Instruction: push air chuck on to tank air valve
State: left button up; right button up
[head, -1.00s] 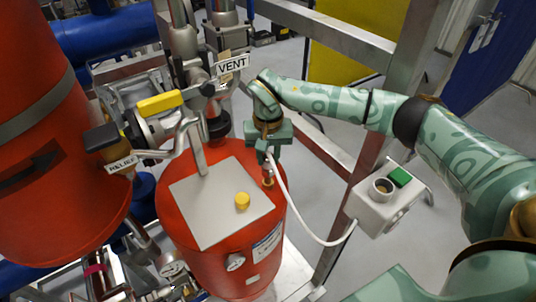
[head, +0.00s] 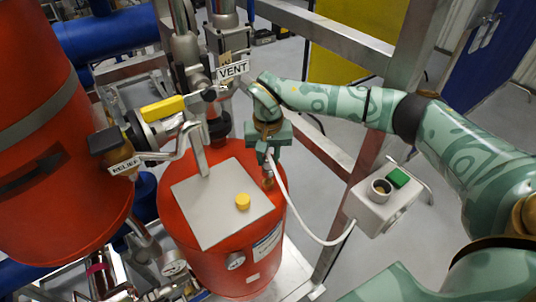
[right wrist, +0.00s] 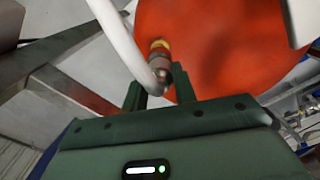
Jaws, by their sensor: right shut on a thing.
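The red tank (head: 222,262) stands in the middle of the head view with a flat grey plate on its top. My right gripper (head: 265,158) is above the tank's right side and points down. It is shut on the air chuck (right wrist: 162,70), a small metal fitting on a white hose (right wrist: 120,40). In the right wrist view the chuck lies between the two green fingers, in line with the brass tank air valve (right wrist: 160,46). The chuck end appears to meet the valve, but I cannot tell whether it is seated. My left gripper is not in view.
The white hose runs to a grey box (head: 382,205) with a green button on the right frame post. A yellow knob (head: 243,201) sits on the plate. Pipes with VENT (head: 232,70) and RELIEF (head: 124,166) tags crowd the left. Metal frame bars stand behind my arm.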

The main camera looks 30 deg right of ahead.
jog(key=shift+f, duration=0.2)
jog(key=shift+f+b, duration=0.35)
jog(key=shift+f, duration=0.25)
jog(key=shift+f, duration=0.25)
dwell(0.4)
jog(key=shift+f, duration=0.4)
jog(key=shift+f+b, duration=0.1)
jog(key=shift+b, duration=0.2)
jog(key=shift+f, duration=0.15)
jog(key=o, duration=1.2)
jog(key=shift+c, duration=0.2)
